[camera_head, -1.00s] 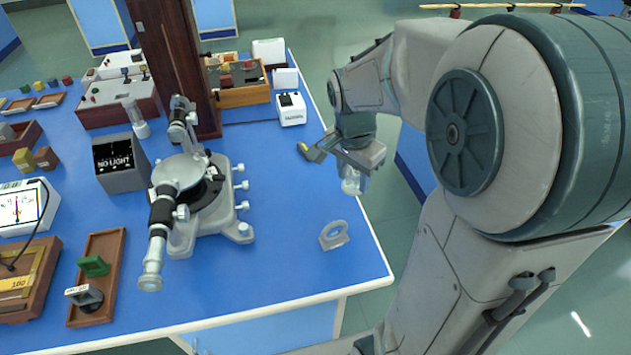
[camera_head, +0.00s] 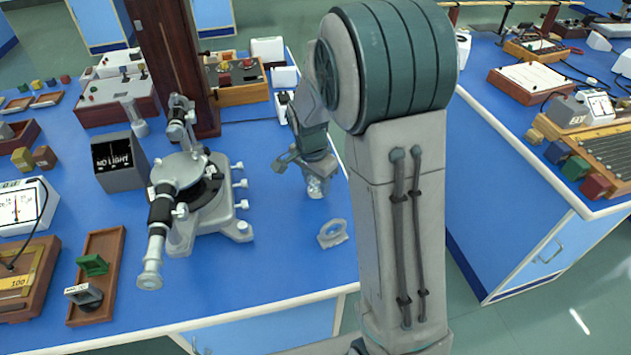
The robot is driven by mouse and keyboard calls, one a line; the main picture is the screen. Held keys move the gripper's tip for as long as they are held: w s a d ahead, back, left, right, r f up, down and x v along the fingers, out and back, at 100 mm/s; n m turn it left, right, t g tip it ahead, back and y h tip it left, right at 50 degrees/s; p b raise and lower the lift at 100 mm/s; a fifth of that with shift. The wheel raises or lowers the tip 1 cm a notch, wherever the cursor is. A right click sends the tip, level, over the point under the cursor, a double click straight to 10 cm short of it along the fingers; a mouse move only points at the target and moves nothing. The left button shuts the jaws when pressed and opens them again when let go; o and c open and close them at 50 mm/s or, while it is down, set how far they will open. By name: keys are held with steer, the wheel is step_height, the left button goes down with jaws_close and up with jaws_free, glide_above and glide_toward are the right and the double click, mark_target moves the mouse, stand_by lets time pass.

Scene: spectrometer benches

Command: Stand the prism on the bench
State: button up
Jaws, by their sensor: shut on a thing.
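My gripper (camera_head: 308,163) is over the right part of the blue bench (camera_head: 285,262), right of the spectrometer. It is shut on a clear, glassy piece, which looks like the prism (camera_head: 317,186), hanging below the jaws. I cannot tell from this view whether the prism's lower end touches the bench top. My arm hides part of the bench's right edge.
A grey spectrometer (camera_head: 200,200) with a telescope stands left of my gripper. A black-faced box (camera_head: 121,162) and a wooden tray (camera_head: 97,275) stand further left. Another bench (camera_head: 500,170) is at the right.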

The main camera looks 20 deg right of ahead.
mark_target(314, 183)
steer(key=shift+f, duration=0.2)
steer(key=o, duration=1)
steer(key=r, duration=0.7)
steer(key=a+r, duration=0.1)
steer(key=r, duration=0.3)
steer(key=shift+s+r+p, duration=0.25)
steer(key=shift+s+p, duration=0.15)
steer(key=s+r+n+t+y, duration=0.1)
steer(key=s+n, duration=1)
steer(key=s, duration=0.8)
steer(key=shift+s+d+r+n+t, duration=0.3)
steer(key=shift+s+d+n, duration=0.05)
steer(key=shift+s+n, duration=0.05)
